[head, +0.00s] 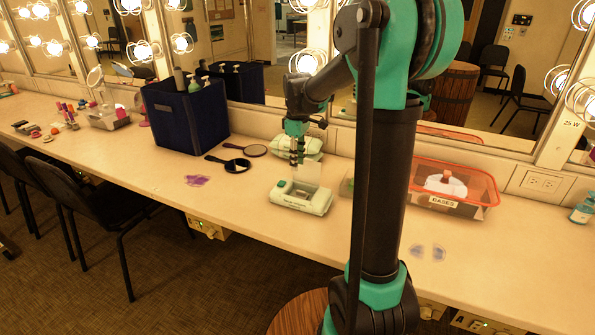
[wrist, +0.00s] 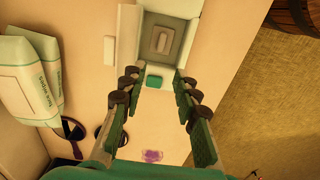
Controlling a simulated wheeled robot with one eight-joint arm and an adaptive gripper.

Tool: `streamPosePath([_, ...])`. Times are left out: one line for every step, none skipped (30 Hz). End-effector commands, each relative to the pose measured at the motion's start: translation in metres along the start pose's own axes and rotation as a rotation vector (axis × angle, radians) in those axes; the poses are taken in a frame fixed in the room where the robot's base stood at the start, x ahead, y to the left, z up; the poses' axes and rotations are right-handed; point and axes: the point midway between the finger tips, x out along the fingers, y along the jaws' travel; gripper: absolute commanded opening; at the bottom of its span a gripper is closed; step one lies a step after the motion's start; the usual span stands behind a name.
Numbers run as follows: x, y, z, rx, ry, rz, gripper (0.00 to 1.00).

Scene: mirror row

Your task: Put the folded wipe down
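My gripper (head: 297,160) hangs just above a pale green wipes box (head: 300,197) on the counter (head: 155,178). In the wrist view its two fingers (wrist: 158,76) are apart, with nothing visible held between them. The wipes box (wrist: 188,7) lies beyond the fingertips, with its lid (wrist: 124,36) raised. A small pale piece (wrist: 162,42) shows in the box's grey opening; I cannot tell whether it is the folded wipe. A green latch (wrist: 154,82) is on the box's near side. No folded wipe shows clearly on the counter.
Wipe packs (wrist: 35,85) lie by the mirror side. A purple smear (head: 197,180) and bluish smudges (head: 428,252) mark the counter. A red-rimmed container (head: 493,190) sits right. Free counter lies near the smears.

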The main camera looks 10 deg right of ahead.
Motion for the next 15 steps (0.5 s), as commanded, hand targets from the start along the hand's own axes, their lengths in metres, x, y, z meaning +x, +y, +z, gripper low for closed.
streamPosePath([-0.003,0.000,0.000,0.001,0.000,0.000,0.31])
streamPosePath([-0.004,-0.001,0.001,0.004,0.001,0.001,0.31])
streamPosePath([-0.005,-0.002,0.003,0.013,0.003,0.004,0.31])
streamPosePath([-0.004,-0.004,0.006,0.026,0.006,0.007,0.31])
streamPosePath([-0.003,-0.008,0.010,0.043,0.010,0.012,0.31])
streamPosePath([0.000,-0.013,0.017,0.076,0.019,0.021,0.31])
streamPosePath([0.003,-0.018,0.023,0.108,0.027,0.030,0.31])
streamPosePath([0.007,-0.024,0.030,0.146,0.037,0.040,0.31])
streamPosePath([0.013,-0.034,0.042,0.203,0.054,0.055,0.31])
streamPosePath([0.018,-0.042,0.051,0.252,0.067,0.066,0.31])
streamPosePath([0.024,-0.050,0.060,0.302,0.083,0.079,0.31])
streamPosePath([0.032,-0.062,0.074,0.373,0.106,0.095,0.31])
streamPosePath([0.039,-0.071,0.084,0.426,0.122,0.105,0.31])
streamPosePath([0.045,-0.081,0.093,0.477,0.141,0.116,0.31])
streamPosePath([0.054,-0.093,0.105,0.545,0.165,0.129,0.31])
